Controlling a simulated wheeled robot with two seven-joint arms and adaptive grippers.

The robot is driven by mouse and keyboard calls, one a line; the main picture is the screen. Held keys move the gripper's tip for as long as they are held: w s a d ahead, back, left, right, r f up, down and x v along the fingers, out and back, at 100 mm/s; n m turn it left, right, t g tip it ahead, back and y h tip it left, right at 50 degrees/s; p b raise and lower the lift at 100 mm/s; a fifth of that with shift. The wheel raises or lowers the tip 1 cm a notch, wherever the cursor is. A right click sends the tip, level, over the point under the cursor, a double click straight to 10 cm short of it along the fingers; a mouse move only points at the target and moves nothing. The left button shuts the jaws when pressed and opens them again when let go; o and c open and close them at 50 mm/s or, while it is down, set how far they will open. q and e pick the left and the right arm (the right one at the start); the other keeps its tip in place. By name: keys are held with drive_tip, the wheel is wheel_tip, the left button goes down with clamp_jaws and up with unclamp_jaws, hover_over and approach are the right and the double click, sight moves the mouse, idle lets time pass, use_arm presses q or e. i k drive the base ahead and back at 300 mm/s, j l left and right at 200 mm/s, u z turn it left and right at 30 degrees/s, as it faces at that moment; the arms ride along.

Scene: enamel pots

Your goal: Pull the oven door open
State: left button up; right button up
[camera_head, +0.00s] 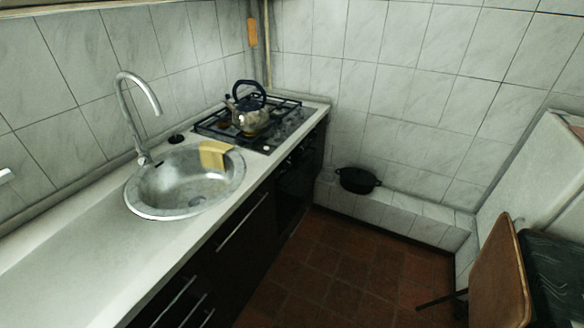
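The oven (294,190) is built into the dark counter front below the gas hob (262,124). Its dark door faces right and is seen at a steep angle. The door looks shut, flush with the cabinet fronts beside it. Its handle is too dark and small to make out clearly. Neither my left gripper nor my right gripper can be made out in the head view.
A kettle (248,112) stands on the hob. The counter holds a round sink (185,182) with a tap and yellow cloth. A black pot (357,179) sits on a tiled ledge. A chair (498,275) stands at right. The red-brown floor (345,262) before the oven is clear.

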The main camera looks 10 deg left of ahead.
sight(294, 196)
drive_tip(key=i+l+u, duration=0.45)
drive_tip(key=i, duration=0.25)
drive_tip(key=i+l+u, duration=0.2)
drive_tip(key=l, duration=0.3)
drive_tip(key=i+l+u, duration=0.25)
drive_tip(key=i+l, duration=0.15)
drive_tip(key=i+l+u, duration=0.2)
drive_tip(key=l, duration=0.3)
drive_tip(key=i+l+u, duration=0.25)
drive_tip(key=l, duration=0.25)
drive_tip(key=i+l+u, duration=0.2)
drive_tip(key=l, duration=0.35)
drive_tip(key=i+l+u, duration=0.25)
drive_tip(key=l, duration=0.3)
drive_tip(key=l+u, duration=0.25)
drive_tip(key=k+j, duration=0.05)
drive_tip(key=j, duration=0.05)
